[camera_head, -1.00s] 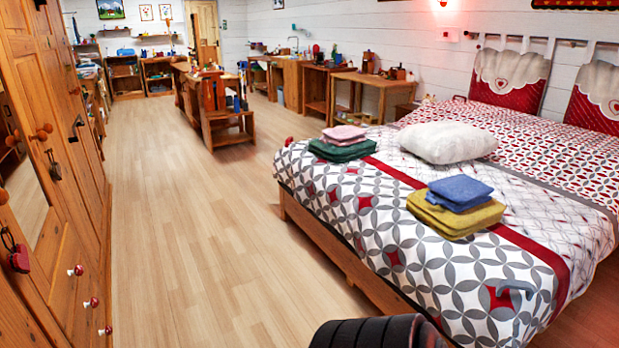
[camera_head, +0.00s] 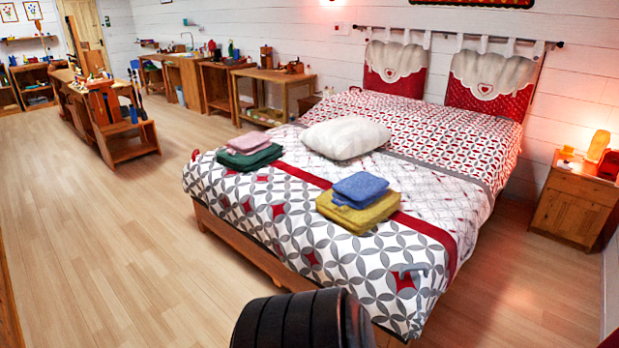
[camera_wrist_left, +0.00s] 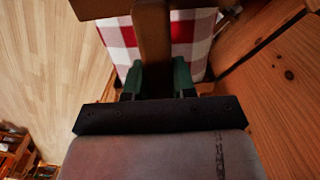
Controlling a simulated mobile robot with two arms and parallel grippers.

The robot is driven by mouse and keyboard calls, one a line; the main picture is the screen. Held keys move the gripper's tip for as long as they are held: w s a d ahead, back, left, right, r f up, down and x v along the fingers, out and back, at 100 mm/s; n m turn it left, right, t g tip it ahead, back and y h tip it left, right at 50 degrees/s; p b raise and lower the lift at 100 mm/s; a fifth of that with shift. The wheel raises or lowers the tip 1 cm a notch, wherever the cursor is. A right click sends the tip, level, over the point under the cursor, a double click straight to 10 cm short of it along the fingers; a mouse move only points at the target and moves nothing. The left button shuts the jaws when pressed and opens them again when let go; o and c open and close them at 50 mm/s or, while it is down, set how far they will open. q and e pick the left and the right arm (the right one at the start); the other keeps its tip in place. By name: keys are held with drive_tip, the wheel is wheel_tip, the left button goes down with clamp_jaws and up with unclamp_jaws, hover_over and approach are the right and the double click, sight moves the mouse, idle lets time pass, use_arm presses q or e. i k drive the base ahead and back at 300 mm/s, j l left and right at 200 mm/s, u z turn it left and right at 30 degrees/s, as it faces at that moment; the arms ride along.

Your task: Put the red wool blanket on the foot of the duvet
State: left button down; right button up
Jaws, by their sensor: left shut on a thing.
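The duvet (camera_head: 285,228) covers the bed in the head view. Its foot end, nearest me, has grey rings and red diamonds, with a dark red band across it. In the left wrist view, a red-and-white checked cloth bundle (camera_wrist_left: 187,35), which looks like the red wool blanket, has a brown strap or bar (camera_wrist_left: 153,40). My left gripper (camera_wrist_left: 157,80), with green fingers, is shut on this brown part. The bundle's far side is hidden. Neither the bundle nor my left gripper shows in the head view. My right gripper is not in view.
On the duvet lie pink and green folded cloths (camera_head: 248,160), blue and yellow folded cloths (camera_head: 357,212) and a white pillow (camera_head: 345,138). A nightstand (camera_head: 575,203) stands right of the bed. Floor (camera_head: 120,235) left of the bed is clear. Wooden boards (camera_wrist_left: 280,80) are close right in the wrist view.

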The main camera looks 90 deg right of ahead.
sight(293, 183)
drive_tip(key=l+z, duration=0.1)
drive_tip(key=z, duration=1.55)
drive_tip(key=i+z, duration=0.25)
drive_tip(key=z, duration=0.25)
drive_tip(key=i+z, duration=0.2)
drive_tip(key=z, duration=0.25)
drive_tip(key=i+j+z, duration=0.15)
drive_tip(key=z, duration=0.35)
drive_tip(key=i+j+z, duration=0.25)
drive_tip(key=z, duration=0.25)
drive_tip(key=i+j+z, duration=0.15)
drive_tip(key=j, duration=0.2)
drive_tip(key=i+j+z, duration=0.1)
drive_tip(key=j, duration=0.3)
drive_tip(key=i+j+z, duration=0.15)
drive_tip(key=j, duration=0.25)
drive_tip(key=i+j+z, duration=0.1)
drive_tip(key=i+j, duration=0.15)
drive_tip(key=j, duration=0.2)
drive_tip(key=i+j+z, duration=0.15)
drive_tip(key=j, duration=0.25)
drive_tip(key=i+j+z, duration=0.1)
drive_tip(key=j, duration=0.6)
drive_tip(key=i+j, duration=0.1)
drive_tip(key=j, duration=0.2)
drive_tip(key=i, duration=0.5)
